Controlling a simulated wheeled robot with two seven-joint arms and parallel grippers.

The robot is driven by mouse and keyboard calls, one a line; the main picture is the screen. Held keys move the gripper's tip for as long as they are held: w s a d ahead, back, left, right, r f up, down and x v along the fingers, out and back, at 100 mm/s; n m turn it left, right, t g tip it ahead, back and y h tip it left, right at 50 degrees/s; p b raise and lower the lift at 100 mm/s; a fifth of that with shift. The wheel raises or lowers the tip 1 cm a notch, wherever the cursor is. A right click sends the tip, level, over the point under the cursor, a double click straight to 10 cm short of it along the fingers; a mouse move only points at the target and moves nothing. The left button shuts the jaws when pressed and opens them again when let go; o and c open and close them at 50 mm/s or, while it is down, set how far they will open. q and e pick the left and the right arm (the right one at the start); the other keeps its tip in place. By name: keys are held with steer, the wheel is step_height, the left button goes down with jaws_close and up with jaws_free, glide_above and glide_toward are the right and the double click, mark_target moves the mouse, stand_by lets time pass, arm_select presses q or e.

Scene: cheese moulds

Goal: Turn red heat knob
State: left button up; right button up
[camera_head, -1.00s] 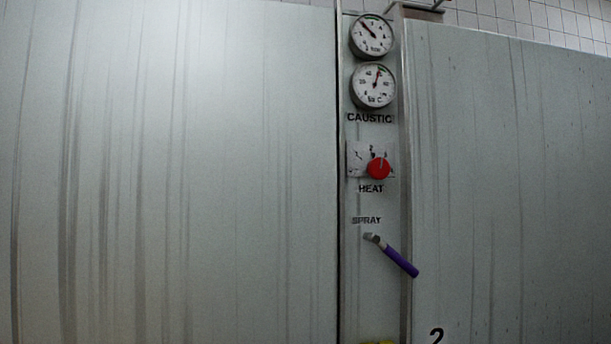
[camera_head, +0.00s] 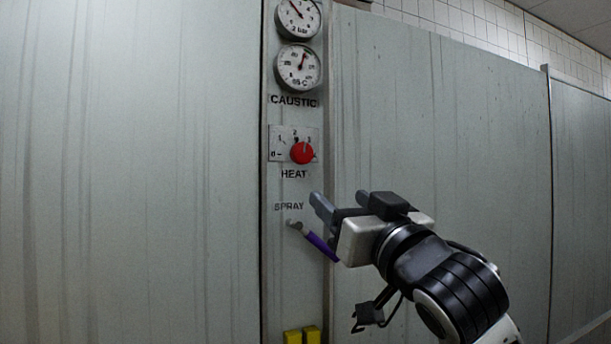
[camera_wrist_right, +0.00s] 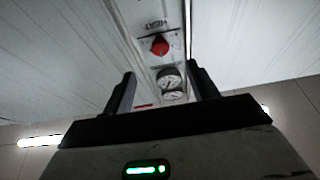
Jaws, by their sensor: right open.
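The red heat knob (camera_head: 302,153) sits on a small white scale plate (camera_head: 278,148) above the HEAT label, on the narrow panel. Its pointer is toward the upper right, near the 3. My right gripper (camera_head: 338,203) is in front of the panel, below and to the right of the knob, apart from it. In the right wrist view the knob (camera_wrist_right: 160,45) shows ahead, between and beyond the two spread fingers (camera_wrist_right: 163,92), which hold nothing. My left gripper is not in view.
The purple-handled spray lever (camera_head: 320,245) is below the knob, its end partly behind my right gripper. Two round gauges, one upper (camera_head: 298,18) and one lower (camera_head: 298,68), are above. Yellow parts (camera_head: 301,336) show at the bottom. Flat grey walls (camera_head: 130,180) flank the panel.

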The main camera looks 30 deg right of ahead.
steer(key=r, duration=0.1)
steer(key=p, duration=0.5)
glide_toward(304, 156)
steer(key=x, duration=0.8)
steer(key=shift+w+r, duration=0.25)
steer(key=shift+w, duration=0.45)
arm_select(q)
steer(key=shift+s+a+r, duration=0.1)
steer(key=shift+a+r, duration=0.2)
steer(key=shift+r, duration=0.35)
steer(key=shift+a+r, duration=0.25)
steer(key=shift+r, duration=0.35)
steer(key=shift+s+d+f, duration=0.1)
arm_select(e)
steer(key=c, duration=1)
